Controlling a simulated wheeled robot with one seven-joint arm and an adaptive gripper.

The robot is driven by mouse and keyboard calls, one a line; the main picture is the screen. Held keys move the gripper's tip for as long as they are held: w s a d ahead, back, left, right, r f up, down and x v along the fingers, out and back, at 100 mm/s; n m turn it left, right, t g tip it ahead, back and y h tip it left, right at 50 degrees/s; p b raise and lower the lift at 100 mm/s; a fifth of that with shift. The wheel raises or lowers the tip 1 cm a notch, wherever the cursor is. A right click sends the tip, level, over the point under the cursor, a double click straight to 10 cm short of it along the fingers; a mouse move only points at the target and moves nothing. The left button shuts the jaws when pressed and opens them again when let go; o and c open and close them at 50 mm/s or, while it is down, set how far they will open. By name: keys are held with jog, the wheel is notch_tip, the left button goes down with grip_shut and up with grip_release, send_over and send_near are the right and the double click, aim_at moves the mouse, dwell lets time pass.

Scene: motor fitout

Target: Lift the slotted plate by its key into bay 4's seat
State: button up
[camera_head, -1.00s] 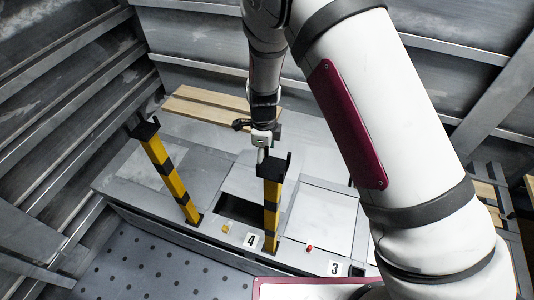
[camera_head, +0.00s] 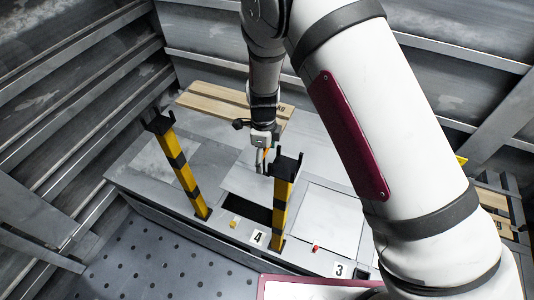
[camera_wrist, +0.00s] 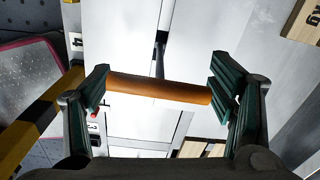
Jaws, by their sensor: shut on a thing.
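My gripper (camera_wrist: 160,88) is shut on the orange handle (camera_wrist: 150,87) of the key, with a green pad at each end. The key's thin shaft (camera_wrist: 158,62) runs from the handle toward a dark slot in a pale plate (camera_wrist: 130,40). I cannot tell whether the shaft is engaged or the plate is raised. In the head view my gripper (camera_head: 264,163) is over the bench, just left of the nearer striped post. Bay 4's dark opening (camera_head: 248,208) lies just in front of it, above the "4" label (camera_head: 257,237). The gripper's tips are partly hidden there.
Yellow-black posts with forked black tops stand left (camera_head: 183,172) and right (camera_head: 282,205) of the opening. Wooden planks (camera_head: 215,98) lie at the back of the bench. A yellow block (camera_head: 235,222) and a red button (camera_head: 316,248) sit along the front. Ribbed walls stand behind.

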jog(key=shift+s+a, duration=0.2)
jog(key=shift+a, duration=0.9)
jog(key=shift+p, duration=0.35)
jog(key=shift+f+b, duration=1.65)
jog(key=shift+f, duration=1.65)
dwell(3.2)
